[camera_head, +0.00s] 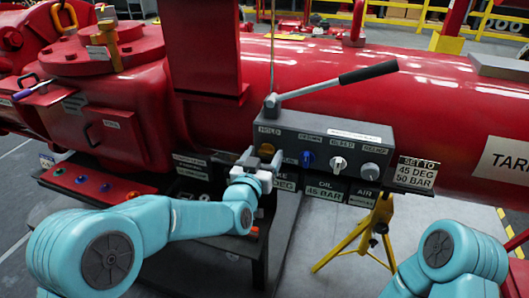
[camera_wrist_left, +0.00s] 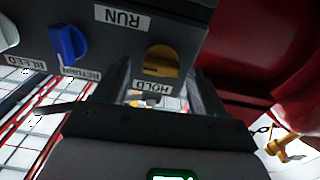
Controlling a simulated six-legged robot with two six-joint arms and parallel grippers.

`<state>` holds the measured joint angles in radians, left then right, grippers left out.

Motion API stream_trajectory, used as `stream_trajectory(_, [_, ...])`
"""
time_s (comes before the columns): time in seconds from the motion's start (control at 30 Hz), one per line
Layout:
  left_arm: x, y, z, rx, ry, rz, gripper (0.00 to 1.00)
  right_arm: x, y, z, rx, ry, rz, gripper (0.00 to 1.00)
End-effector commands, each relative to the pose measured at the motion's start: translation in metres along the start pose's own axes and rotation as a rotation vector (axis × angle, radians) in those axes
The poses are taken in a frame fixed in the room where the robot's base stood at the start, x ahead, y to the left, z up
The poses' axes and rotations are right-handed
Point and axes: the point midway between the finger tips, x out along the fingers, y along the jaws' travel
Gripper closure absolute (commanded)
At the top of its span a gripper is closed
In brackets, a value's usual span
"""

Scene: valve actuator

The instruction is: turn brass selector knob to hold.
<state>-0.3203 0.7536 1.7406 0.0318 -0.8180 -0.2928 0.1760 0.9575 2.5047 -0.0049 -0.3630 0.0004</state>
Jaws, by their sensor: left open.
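The brass selector knob (camera_head: 266,150) is on the left end of the front of a grey control box (camera_head: 318,143), below a HOLD label. In the left wrist view the round brass knob (camera_wrist_left: 160,61) sits between a RUN label (camera_wrist_left: 122,18) and a HOLD label (camera_wrist_left: 152,87), with a dark slot-like mark across it. Which label it points to cannot be told. My left gripper (camera_head: 257,168) is just in front of and below the knob. In the left wrist view its fingers (camera_wrist_left: 161,75) are apart, one toward each side of the knob; contact is unclear. My right gripper is out of view.
A blue knob (camera_head: 307,159) and two pale knobs (camera_head: 338,163) are to the right on the box. A lever with a black handle (camera_head: 368,73) rises above it. A red pipe (camera_head: 430,110) runs behind, and a yellow stand (camera_head: 372,235) is below.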

Motion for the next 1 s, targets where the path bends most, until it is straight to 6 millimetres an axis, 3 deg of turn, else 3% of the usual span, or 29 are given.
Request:
stream_trajectory(0.4, [0.010,0.000,0.001,0.000,-0.001,0.000,0.30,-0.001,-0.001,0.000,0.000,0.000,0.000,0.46])
stream_trajectory(0.57, [0.010,0.000,0.000,0.000,-0.001,0.000,0.82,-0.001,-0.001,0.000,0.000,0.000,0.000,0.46])
stream_trajectory(0.6, [0.010,0.000,0.000,0.000,-0.001,0.000,0.86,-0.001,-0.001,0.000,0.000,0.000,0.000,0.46])
stream_trajectory(1.0, [0.010,-0.001,0.004,-0.073,0.001,0.000,0.86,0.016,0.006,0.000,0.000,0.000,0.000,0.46])
